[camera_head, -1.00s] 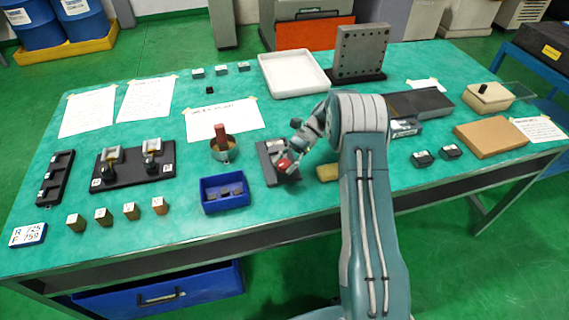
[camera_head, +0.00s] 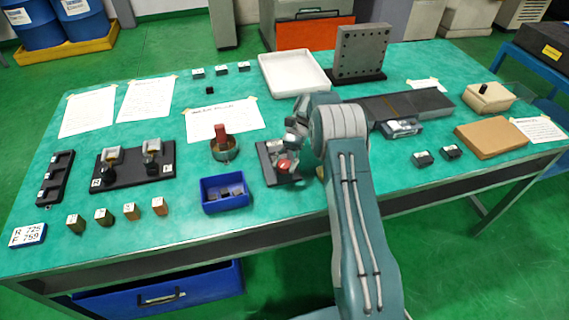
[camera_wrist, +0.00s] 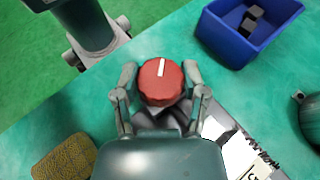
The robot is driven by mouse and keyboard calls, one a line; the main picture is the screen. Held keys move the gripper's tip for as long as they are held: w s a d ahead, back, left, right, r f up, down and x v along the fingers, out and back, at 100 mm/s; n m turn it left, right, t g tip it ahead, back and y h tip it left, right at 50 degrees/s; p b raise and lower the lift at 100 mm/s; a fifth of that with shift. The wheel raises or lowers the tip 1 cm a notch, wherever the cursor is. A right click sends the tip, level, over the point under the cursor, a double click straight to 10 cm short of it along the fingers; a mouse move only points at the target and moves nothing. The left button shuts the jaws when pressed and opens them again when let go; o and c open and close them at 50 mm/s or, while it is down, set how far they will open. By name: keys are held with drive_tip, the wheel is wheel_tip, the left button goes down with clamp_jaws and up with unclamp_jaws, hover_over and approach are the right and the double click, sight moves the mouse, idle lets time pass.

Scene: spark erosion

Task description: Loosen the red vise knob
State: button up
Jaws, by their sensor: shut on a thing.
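The red vise knob (camera_wrist: 160,82) is round with a scalloped edge and a white line on top. In the wrist view the line points almost straight up. My gripper (camera_wrist: 161,92) has one finger on each side of the knob and is shut on it. In the head view the knob (camera_head: 284,165) sits on the dark vise (camera_head: 268,152) near the front middle of the table. My gripper (camera_head: 290,155) comes down over it and hides part of the vise. The vise jaws are too small and covered to read.
A blue bin (camera_head: 224,204) with dark blocks stands left of the vise. A round metal cup (camera_head: 224,152) with a red-topped piece is behind the bin. A tan pad (camera_wrist: 64,158) lies close to my gripper. A white tray (camera_head: 316,86) stands at the back.

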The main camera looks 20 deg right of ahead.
drive_tip(key=o, duration=1.2)
drive_tip(key=shift+a, duration=0.1)
drive_tip(key=shift+c, duration=0.2)
